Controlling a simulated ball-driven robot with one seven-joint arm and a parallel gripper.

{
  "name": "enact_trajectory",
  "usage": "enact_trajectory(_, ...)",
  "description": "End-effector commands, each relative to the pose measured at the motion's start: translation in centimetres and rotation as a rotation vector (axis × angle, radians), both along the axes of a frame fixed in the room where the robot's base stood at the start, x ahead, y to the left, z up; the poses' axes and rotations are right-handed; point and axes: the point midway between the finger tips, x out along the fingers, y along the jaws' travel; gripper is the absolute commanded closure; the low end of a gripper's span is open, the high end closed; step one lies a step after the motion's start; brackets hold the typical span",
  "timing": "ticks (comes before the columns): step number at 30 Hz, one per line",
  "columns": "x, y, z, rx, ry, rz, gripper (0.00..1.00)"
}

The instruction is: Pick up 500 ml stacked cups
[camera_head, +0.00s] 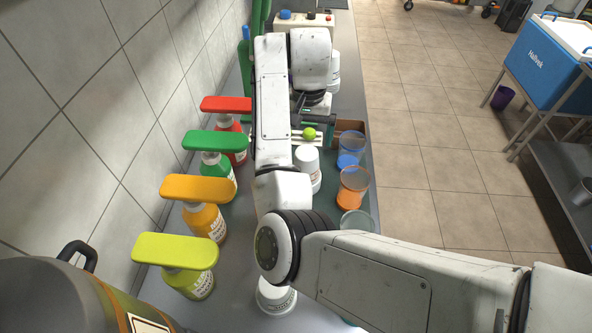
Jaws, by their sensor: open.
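White stacked cups with printed labels stand at several spots on the counter: one stack (308,166) right of my forearm in the middle, one (276,297) at the near end, and one (334,74) at the far end, partly behind my wrist. The labels are too small to read, so I cannot tell which is 500 ml. My gripper (312,112) hangs below my wrist over the far part of the counter, near the far stack. It is open. Its fingertips are hard to make out, and I see nothing held.
Red (226,104), green (214,141), orange (197,188) and yellow-green (176,251) pump bottles line the wall side. Clear cups with blue (351,143), orange (354,184) and green (357,221) tints stand along the right edge. A lime (309,134) lies between.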

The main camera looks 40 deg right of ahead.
Motion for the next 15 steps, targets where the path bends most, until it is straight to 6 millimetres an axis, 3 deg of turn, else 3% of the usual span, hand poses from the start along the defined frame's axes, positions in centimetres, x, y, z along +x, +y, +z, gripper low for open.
enact_trajectory(5, -0.2, -0.1, -3.0, -0.003, 0.004, 0.000, 0.00)
enact_trajectory(15, -0.1, 0.0, -6.1, 0.001, 0.003, 0.001, 0.00)
